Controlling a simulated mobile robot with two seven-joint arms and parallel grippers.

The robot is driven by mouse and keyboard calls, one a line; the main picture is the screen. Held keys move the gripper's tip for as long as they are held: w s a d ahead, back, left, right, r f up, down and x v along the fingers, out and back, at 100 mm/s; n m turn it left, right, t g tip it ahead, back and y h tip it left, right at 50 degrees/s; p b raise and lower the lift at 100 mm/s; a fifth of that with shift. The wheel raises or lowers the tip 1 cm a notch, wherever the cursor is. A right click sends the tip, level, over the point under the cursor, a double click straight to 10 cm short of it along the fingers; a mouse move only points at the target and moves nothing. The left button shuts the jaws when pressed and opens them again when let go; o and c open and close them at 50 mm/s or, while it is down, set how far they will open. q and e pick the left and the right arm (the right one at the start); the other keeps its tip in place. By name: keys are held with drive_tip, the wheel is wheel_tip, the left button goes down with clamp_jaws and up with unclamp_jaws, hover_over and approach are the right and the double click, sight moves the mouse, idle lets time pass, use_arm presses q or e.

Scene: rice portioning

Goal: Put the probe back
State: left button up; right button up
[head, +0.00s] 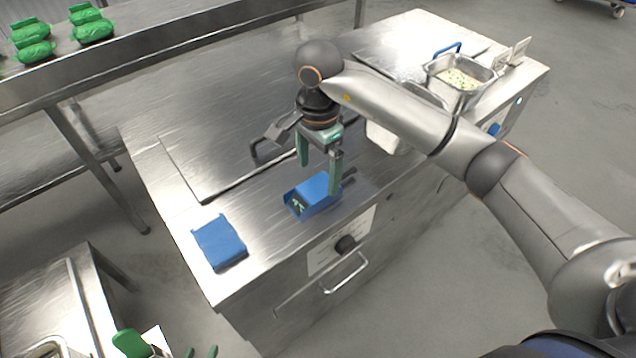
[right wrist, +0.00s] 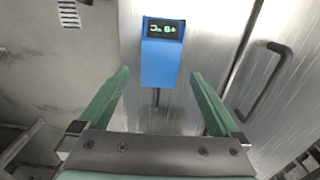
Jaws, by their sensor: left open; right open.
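The probe (head: 318,190) is a blue box with a lit display and a thin dark stem. It lies near the front edge of the steel counter, and also shows in the right wrist view (right wrist: 162,62). My right gripper (head: 320,179) is open just above the probe, its green fingers apart and not closed on it. In the right wrist view the probe is between and beyond the fingertips. A blue holder-like piece (head: 219,243) sits at the counter's left front corner.
A steel pan of rice (head: 458,80) stands at the counter's far right. Green packs (head: 88,24) lie on a shelf at the upper left. A dark handle (head: 270,142) rises behind the probe. The counter between probe and blue piece is clear.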

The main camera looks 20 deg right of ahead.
sight(318, 187)
wheel_tip(318, 187, up, 7)
drive_tip(key=shift+f, duration=0.15)
idle(0.5)
